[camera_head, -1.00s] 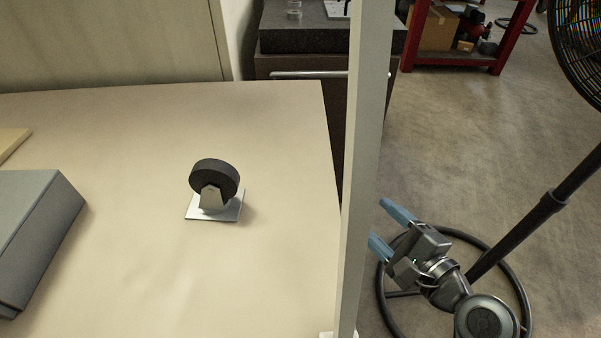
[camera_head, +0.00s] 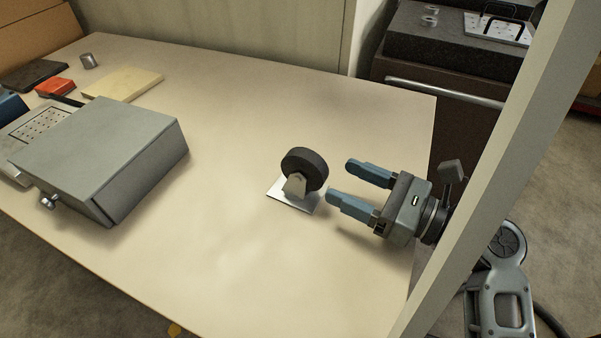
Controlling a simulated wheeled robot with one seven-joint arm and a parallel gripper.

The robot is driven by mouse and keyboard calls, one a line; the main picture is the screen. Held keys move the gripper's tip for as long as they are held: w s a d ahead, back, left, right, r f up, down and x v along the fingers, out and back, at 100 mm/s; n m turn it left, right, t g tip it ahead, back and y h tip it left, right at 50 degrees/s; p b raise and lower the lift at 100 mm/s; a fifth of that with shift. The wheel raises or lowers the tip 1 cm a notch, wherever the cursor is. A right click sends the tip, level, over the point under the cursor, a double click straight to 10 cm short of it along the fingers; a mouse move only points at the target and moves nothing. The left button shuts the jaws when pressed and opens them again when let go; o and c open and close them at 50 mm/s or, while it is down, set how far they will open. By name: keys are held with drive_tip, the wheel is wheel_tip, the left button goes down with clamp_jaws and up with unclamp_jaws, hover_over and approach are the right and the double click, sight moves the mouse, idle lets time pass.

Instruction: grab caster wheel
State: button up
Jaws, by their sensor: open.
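The caster wheel (camera_head: 305,168) stands on the beige table, with a dark wheel on top and a light metal plate underneath. My gripper (camera_head: 348,181) is just to the right of it, with its two blue fingers pointing left toward the wheel. The fingers are open and apart, with nothing between them. The caster appears free of the fingers; the exact gap in depth is hard to tell.
A grey metal box (camera_head: 100,150) sits on the table's left side. Behind it lie a beige board (camera_head: 122,84), a red block (camera_head: 55,87) and a small metal cylinder (camera_head: 88,61). A pale upright post (camera_head: 510,150) stands at the right. The table (camera_head: 240,250) is clear around the caster.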

sight(299, 168)
drive_tip(key=a, duration=0.1)
drive_tip(key=a+g, duration=0.1)
drive_tip(key=a, duration=0.1)
drive_tip(key=shift+s+a+n+y, duration=0.1)
drive_tip(key=shift+a+n+y, duration=0.05)
drive_tip(key=shift+n+y, duration=0.2)
drive_tip(key=shift+w+p+x, duration=0.2)
drive_tip(key=shift+p+x, duration=0.3)
drive_tip(key=shift+x, duration=2.5)
drive_tip(key=shift+r, duration=0.2)
drive_tip(key=shift+c, duration=0.5)
clamp_jaws()
